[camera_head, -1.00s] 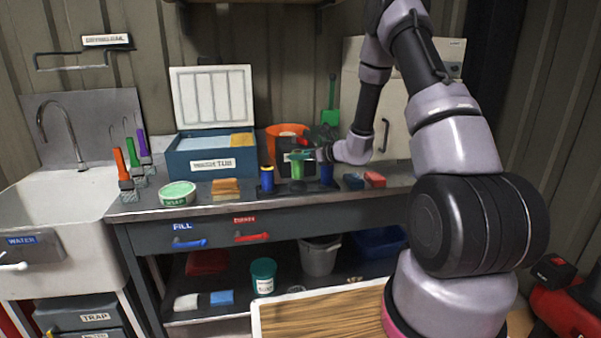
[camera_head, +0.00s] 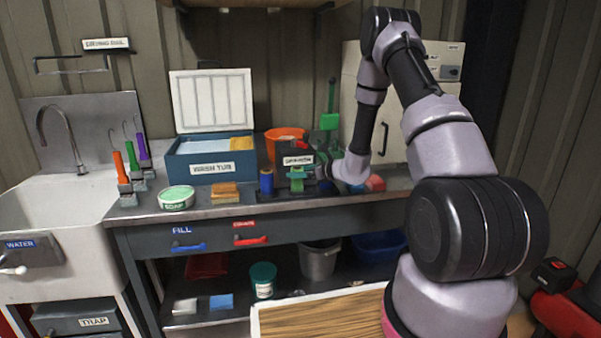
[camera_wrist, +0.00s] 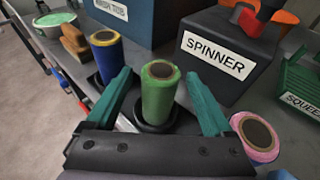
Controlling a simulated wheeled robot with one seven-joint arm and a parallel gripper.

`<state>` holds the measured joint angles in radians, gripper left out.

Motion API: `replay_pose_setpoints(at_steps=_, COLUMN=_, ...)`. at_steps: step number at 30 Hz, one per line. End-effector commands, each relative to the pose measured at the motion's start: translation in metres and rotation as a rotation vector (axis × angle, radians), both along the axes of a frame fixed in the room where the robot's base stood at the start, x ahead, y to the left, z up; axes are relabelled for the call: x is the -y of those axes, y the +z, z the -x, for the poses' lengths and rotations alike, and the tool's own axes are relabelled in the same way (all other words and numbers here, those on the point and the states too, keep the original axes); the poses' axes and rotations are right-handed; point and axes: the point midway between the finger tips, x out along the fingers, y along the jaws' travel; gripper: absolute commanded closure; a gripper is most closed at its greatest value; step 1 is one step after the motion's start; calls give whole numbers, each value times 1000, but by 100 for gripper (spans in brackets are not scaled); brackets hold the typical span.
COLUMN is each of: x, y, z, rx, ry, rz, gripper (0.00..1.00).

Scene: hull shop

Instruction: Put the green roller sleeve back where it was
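The green roller sleeve (camera_wrist: 160,95) stands upright on a round black base in the wrist view, its top end facing the camera. In the head view the sleeve (camera_head: 297,183) is on the bench, partly covered by my gripper. My gripper (camera_wrist: 160,78) has its two teal fingers on either side of the sleeve, with gaps between fingers and sleeve. In the head view my gripper (camera_head: 302,172) reaches in from the right.
A blue sleeve (camera_wrist: 107,55) stands close left and a pink sleeve (camera_wrist: 258,140) close right. The dark spinner box (camera_wrist: 222,50) is right behind. The wash tub (camera_head: 210,160), sponges (camera_head: 225,191) and soap tin (camera_head: 177,198) are farther left.

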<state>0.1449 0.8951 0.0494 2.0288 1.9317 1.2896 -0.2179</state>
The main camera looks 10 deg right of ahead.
Motion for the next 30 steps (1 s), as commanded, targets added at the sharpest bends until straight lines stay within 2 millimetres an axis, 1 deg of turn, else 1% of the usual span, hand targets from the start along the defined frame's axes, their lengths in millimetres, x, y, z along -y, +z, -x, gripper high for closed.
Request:
replay_pose_setpoints(at_steps=5, x=0, y=0, z=0, rx=0, ry=0, rz=0, gripper=14)
replay_pose_setpoints(at_steps=8, x=1, y=4, z=1, rx=0, ry=-1, rz=0, gripper=14)
replay_pose_setpoints(at_steps=11, x=10, y=7, z=11, rx=-1, ry=-2, rz=0, gripper=14)
replay_pose_setpoints(at_steps=22, x=56, y=30, z=68, rx=-1, ry=-3, rz=1, gripper=14)
replay_pose_setpoints(at_steps=27, x=68, y=37, z=84, rx=0, ry=-1, rz=-1, gripper=14)
replay_pose_setpoints(at_steps=30, x=69, y=42, z=89, rx=6, ry=11, rz=4, gripper=14)
